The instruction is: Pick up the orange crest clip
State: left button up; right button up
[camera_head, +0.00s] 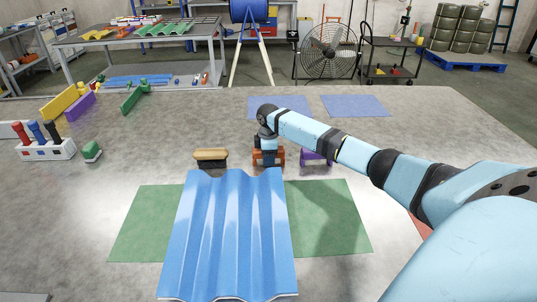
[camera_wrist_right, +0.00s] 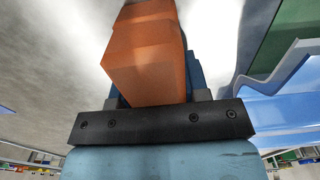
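The orange crest clip (camera_head: 257,155) is at the back edge of the blue corrugated sheet (camera_head: 235,235), between a tan-and-black clip (camera_head: 211,156) and a purple clip (camera_head: 316,157). My right gripper (camera_head: 268,157) points down at the orange clip, and its fingers hide the clip's middle. In the right wrist view the orange clip (camera_wrist_right: 148,62) fills the space between the fingers (camera_wrist_right: 157,92), which sit close along both its sides. The gripper looks shut on it. I cannot tell if the clip is off the table. My left gripper is not in view.
The blue sheet lies over a green mat (camera_head: 335,215). Two blue mats (camera_head: 355,105) lie at the back. My right arm crosses the right side.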

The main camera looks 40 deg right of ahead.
jog(key=c, duration=0.4)
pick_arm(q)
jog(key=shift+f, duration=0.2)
